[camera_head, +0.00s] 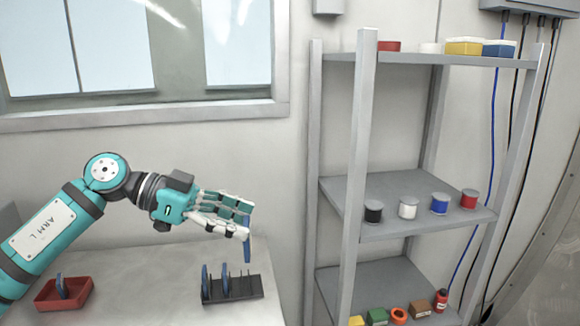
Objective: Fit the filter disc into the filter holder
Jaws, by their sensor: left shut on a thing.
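My left gripper (240,220) comes in from the left and is shut on a blue filter disc (247,248). The disc hangs nearly upright, edge-on to the camera, close above the right part of the black filter holder (232,291). I cannot tell whether the disc touches the holder. Two blue discs (205,283) stand upright in the left part of the holder, and thin dark dividers show to their right. Another blue disc (60,287) stands in a red tray (76,302) at the far left. My right gripper is not in view.
A grey shelf unit (365,130) stands close to the right of the table (150,280). Its boards hold spools, small boxes and a red bottle (440,300). A window (140,50) is behind. The table between tray and holder is clear.

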